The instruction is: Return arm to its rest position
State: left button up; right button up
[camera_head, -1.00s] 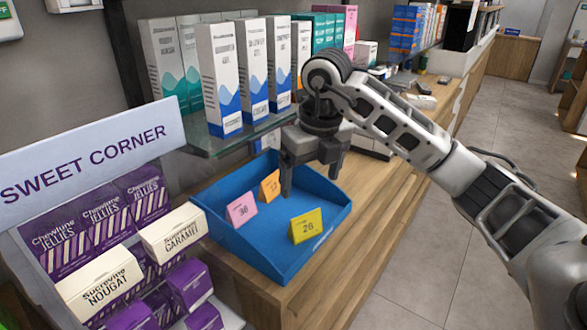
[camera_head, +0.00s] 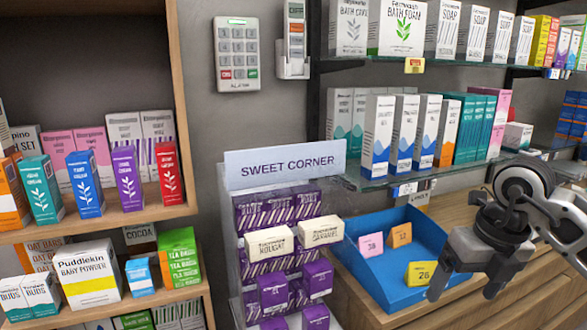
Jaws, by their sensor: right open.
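My right arm comes in from the right edge. Its gripper (camera_head: 462,288) points down in front of the right side of the blue tray (camera_head: 363,277). The jaws are apart with nothing between them. The tray stands on the wooden counter and holds a pink card marked 38 (camera_head: 371,245), an orange card (camera_head: 400,235) and a yellow card marked 26 (camera_head: 420,273). The gripper hides part of the tray's right side. My left gripper is out of view.
The sweet corner stand (camera_head: 287,160) with purple and cream boxes is left of the tray. A glass shelf (camera_head: 375,183) with upright boxes overhangs behind it. A wooden shelf unit (camera_head: 190,120) fills the left. A keypad (camera_head: 237,55) hangs on the wall. Bare counter (camera_head: 455,212) shows behind the tray.

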jog(key=s+a+f+m+y, duration=0.1)
jog(key=s+a+y, duration=0.2)
jog(key=a+y, duration=0.7)
jog(key=s+a+f+m+y, duration=0.1)
jog(key=s+a+y, duration=0.2)
jog(key=a+y, duration=0.75)
jog(key=w+d+f+m+t+h, duration=0.1)
jog(key=d+f+m+t+h, duration=0.2)
jog(key=f+m+t+h, duration=0.7)
jog(key=w+d+f+m+t+h, duration=0.1)
jog(key=d+f+m+t+h, duration=0.3)
jog(key=m, duration=1.2)
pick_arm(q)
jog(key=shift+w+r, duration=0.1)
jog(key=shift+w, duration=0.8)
pick_arm(e)
jog(key=s+d+f+m+g+h, duration=0.1)
jog(key=s+f+m+g+h, duration=0.4)
jog(key=s+f, duration=0.6)
jog(key=shift+s+f+m, duration=0.25)
jog(key=shift+f+m, duration=0.25)
jog(key=shift+f, duration=0.35)
